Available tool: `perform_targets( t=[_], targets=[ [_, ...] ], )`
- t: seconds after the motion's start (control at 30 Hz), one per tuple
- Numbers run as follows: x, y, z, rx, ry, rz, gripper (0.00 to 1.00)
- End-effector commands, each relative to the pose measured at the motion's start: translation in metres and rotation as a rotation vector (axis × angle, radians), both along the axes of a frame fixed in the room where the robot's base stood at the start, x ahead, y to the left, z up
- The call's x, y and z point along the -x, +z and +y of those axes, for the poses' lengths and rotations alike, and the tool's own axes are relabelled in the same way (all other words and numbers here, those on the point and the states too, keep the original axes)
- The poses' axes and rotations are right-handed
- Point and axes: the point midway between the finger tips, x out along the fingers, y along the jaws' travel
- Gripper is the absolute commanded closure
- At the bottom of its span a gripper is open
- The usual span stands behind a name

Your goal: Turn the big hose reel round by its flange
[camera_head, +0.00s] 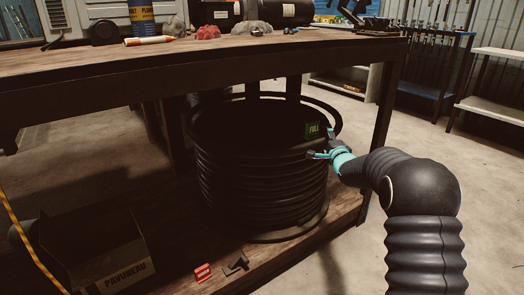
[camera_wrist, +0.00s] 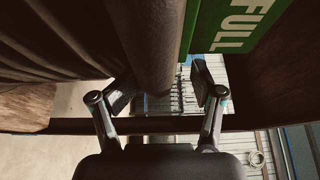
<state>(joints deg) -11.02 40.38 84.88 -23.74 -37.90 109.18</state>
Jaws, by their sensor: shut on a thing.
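The big hose reel (camera_head: 262,182), wound with black hose, stands upright on the lower shelf of the workbench. Its thin round upper flange (camera_head: 215,98) circles the top. A green FULL tag (camera_head: 313,130) is at the reel's right side and shows large in the wrist view (camera_wrist: 236,25). My gripper (camera_head: 321,154) is at the right side of the reel, just below the tag. In the wrist view, my gripper (camera_wrist: 160,90) has a finger on each side of the dark round rim of the flange (camera_wrist: 154,45). The exact contact is partly hidden.
The workbench top (camera_head: 180,58) overhangs the reel, and a bench leg (camera_head: 385,105) stands close to my arm. A cardboard box (camera_head: 95,250), a red tag (camera_head: 203,272) and a small dark part (camera_head: 236,263) lie at the shelf's front.

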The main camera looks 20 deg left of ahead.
Motion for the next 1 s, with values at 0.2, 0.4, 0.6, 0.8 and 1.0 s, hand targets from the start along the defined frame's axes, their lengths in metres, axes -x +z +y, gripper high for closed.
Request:
perform_targets(
  t=[0.2,0.4,0.6,0.8,1.0],
  targets=[
    [0.005,0.000,0.004,0.000,0.012,-0.002,0.39],
    [0.008,0.000,-0.013,0.001,0.003,0.000,0.39],
    [0.012,-0.001,-0.025,0.000,-0.002,0.001,0.39],
    [0.018,-0.002,-0.032,0.001,0.000,0.003,0.39],
    [0.023,-0.002,-0.040,0.002,0.002,0.002,0.39]
  ],
)
